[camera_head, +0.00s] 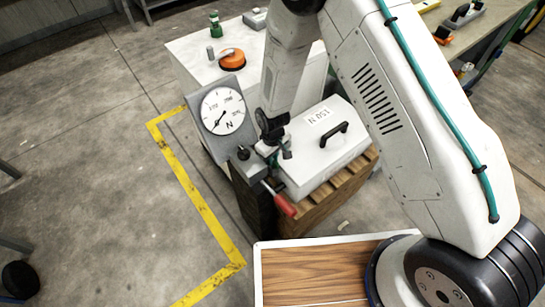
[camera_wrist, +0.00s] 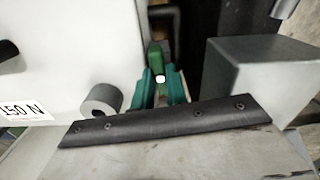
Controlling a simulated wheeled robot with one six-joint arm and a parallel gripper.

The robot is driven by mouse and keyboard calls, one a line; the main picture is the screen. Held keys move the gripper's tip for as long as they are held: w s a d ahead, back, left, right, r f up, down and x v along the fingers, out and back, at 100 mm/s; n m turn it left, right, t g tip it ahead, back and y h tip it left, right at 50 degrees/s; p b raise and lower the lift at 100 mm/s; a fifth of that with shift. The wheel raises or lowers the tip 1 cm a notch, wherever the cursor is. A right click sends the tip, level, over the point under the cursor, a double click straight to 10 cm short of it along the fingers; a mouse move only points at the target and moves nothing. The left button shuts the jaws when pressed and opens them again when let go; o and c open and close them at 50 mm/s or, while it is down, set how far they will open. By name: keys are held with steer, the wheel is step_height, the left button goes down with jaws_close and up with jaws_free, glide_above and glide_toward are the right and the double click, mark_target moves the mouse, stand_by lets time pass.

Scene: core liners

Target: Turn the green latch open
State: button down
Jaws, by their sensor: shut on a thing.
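The green latch (camera_wrist: 156,56) stands upright in the middle of the wrist view. My gripper (camera_wrist: 160,84) has teal fingers on either side of its lower part and is shut on it. In the head view my gripper (camera_head: 274,152) reaches down between the gauge and the white box. The latch is mostly hidden there behind my wrist and fingers.
A white box (camera_head: 318,165) marked 150 N with a black handle is right of my gripper, on a wooden pallet. A dial gauge (camera_head: 222,110) is close on the left. A red handle (camera_head: 279,199) sticks out in front. A grey cylinder (camera_wrist: 102,98) and grey block (camera_wrist: 265,78) flank the fingers.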

steer(key=shift+m, duration=0.7)
steer(key=c, duration=1.4)
jaws_free()
steer(key=shift+r, duration=0.1)
step_height(320, 180, up, 8)
steer(key=shift+f, duration=0.2)
steer(key=shift+d, duration=0.1)
